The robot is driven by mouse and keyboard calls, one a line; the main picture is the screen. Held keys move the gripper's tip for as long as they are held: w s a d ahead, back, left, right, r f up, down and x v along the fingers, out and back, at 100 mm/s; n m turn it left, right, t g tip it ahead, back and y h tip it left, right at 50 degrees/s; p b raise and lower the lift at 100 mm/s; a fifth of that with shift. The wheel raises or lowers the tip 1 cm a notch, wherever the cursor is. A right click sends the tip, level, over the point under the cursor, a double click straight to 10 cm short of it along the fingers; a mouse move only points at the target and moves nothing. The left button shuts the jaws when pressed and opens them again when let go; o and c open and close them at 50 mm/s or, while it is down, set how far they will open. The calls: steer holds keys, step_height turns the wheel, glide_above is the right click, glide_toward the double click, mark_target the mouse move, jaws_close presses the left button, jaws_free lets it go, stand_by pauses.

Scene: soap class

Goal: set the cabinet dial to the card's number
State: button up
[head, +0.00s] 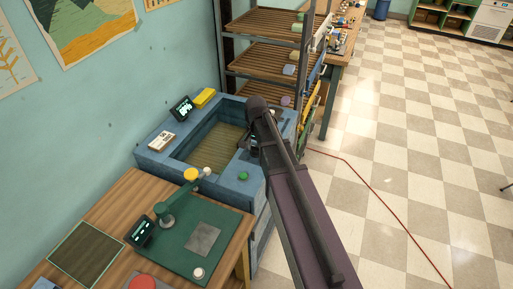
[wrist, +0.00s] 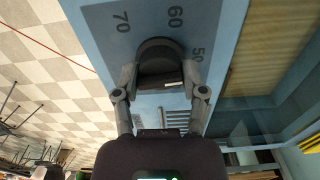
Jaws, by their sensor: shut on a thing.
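The cabinet (head: 160,157) is blue, with a sunken slatted basin, and stands against the wall. In the wrist view its blue top (wrist: 100,12) carries the printed numbers 70, 60 and 50 around a dark round dial (wrist: 160,50). My gripper (wrist: 160,76) has one finger on each side of the dial and is shut on it. A pale mark shows at the dial's right side, by the right finger; which number it points to I cannot tell. In the head view my gripper (head: 252,143) is at the cabinet's right rim, and my arm hides the dial. A small card (head: 162,140) lies on the left rim; its number is unreadable.
A dark display (head: 182,108) and a yellow block (head: 204,97) sit at the cabinet's back. A green button (head: 243,176) is on the front rim. A wooden table (head: 115,205) with a green press (head: 190,235) is in front. A slatted rack (head: 265,57) stands behind.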

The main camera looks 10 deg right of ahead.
steer(key=shift+s+m, duration=0.15)
steer(key=shift+m, duration=0.45)
steer(key=o, duration=1.2)
steer(key=shift+c, duration=0.2)
steer(key=shift+n, duration=0.5)
